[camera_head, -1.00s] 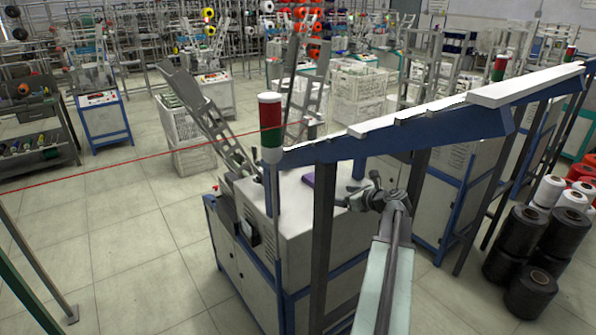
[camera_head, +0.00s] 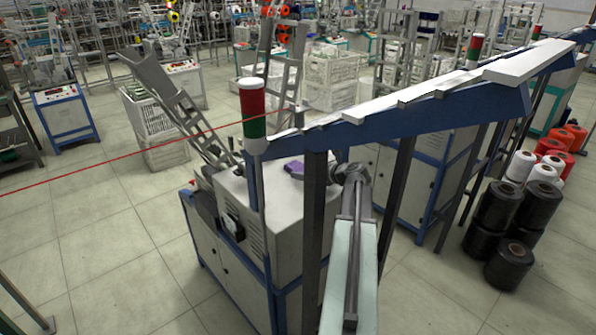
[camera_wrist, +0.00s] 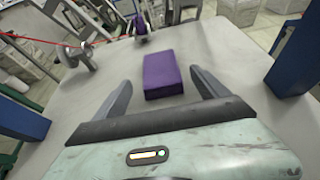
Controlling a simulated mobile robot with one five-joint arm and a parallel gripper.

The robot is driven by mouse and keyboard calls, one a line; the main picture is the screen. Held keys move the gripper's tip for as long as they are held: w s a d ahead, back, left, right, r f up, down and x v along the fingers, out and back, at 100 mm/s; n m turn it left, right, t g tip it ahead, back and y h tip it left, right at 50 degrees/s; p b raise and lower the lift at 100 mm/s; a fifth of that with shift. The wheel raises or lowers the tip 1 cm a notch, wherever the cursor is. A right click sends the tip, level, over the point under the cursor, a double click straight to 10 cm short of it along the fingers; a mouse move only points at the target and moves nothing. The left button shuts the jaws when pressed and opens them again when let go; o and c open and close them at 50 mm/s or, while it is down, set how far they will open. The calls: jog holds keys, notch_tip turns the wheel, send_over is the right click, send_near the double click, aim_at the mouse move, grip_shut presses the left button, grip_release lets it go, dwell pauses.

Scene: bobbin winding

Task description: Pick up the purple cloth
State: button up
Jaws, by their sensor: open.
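The purple cloth (camera_wrist: 163,74) is a folded block lying on the pale machine top (camera_wrist: 219,42), in the upper middle of the wrist view. In the head view the cloth (camera_head: 294,168) is a small purple patch on the machine top, left of my gripper. My gripper (camera_wrist: 163,88) is open and empty, its dark fingers spread on either side of the cloth's near end and apart from it. In the head view my wrist partly hides behind the machine's dark post, and the fingertips are hard to make out.
A dark post (camera_head: 315,215) and a blue beam (camera_head: 400,117) stand close to my arm. A red-and-green signal lamp (camera_head: 252,112) rises at the machine's corner. In the wrist view, blue posts (camera_wrist: 303,50) stand at the right and spindle parts (camera_wrist: 75,53) at the upper left.

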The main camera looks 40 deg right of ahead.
aim_at(297, 169)
jog(key=b+x, duration=0.1)
jog(key=x, duration=0.1)
jog(key=shift+w+f, duration=0.15)
jog(key=shift+w, duration=0.2)
jog(key=c, duration=1.6)
jog(key=shift+r, duration=0.25)
